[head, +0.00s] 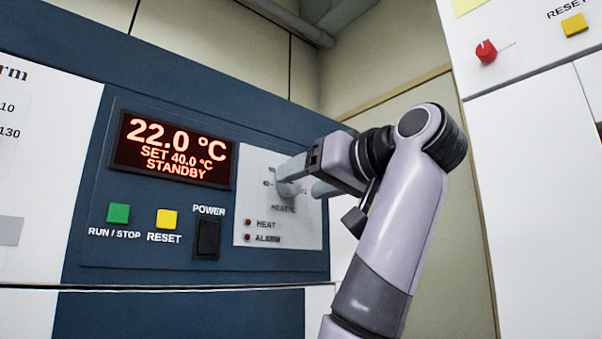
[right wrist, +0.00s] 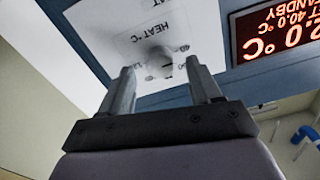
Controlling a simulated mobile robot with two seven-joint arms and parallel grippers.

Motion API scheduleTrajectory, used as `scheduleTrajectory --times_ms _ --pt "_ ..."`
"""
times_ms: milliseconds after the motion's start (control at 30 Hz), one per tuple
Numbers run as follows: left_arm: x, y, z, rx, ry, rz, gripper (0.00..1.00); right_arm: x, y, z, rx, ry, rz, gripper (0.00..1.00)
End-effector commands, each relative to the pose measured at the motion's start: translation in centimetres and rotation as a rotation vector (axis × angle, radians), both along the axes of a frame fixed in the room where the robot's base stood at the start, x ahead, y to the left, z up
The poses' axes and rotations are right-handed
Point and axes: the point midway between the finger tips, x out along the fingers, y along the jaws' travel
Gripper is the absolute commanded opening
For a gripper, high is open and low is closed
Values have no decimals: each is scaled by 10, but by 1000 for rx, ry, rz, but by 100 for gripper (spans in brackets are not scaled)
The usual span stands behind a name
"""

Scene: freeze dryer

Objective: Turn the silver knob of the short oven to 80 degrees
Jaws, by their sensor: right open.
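The silver knob (head: 288,188) sits on the white dial plate of the oven's dark blue panel, partly covered by my gripper in the head view. In the right wrist view the round knob (right wrist: 160,62) shows between the fingers, with a visible gap on each side. My right gripper (head: 302,180) is open at the dial, its fingers on either side of the knob. Whether a finger touches the knob is unclear. The red display (head: 171,149) reads 22.0 °C, SET 40.0 °C, STANDBY. My left gripper is not in view.
Left of the dial are a green RUN/STOP button (head: 119,213), a yellow RESET button (head: 167,219) and a black POWER switch (head: 207,239). HEAT and ALARM lamps (head: 248,230) sit below the knob. A white unit with a red knob (head: 486,51) stands at the right.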

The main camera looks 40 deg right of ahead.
Motion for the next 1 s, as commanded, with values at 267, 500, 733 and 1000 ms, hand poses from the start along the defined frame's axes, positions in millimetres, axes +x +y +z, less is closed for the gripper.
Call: scheduleTrajectory --times_ms 267,500,733,1000 --pt "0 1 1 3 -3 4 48 17 2 0 0 -1 0 63" --pt "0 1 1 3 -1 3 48 17 1 0 0 -1 0 50" --pt "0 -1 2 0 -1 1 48 17 1 0 0 -1 0 7" --pt "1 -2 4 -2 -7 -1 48 17 2 0 42 2 0 7"
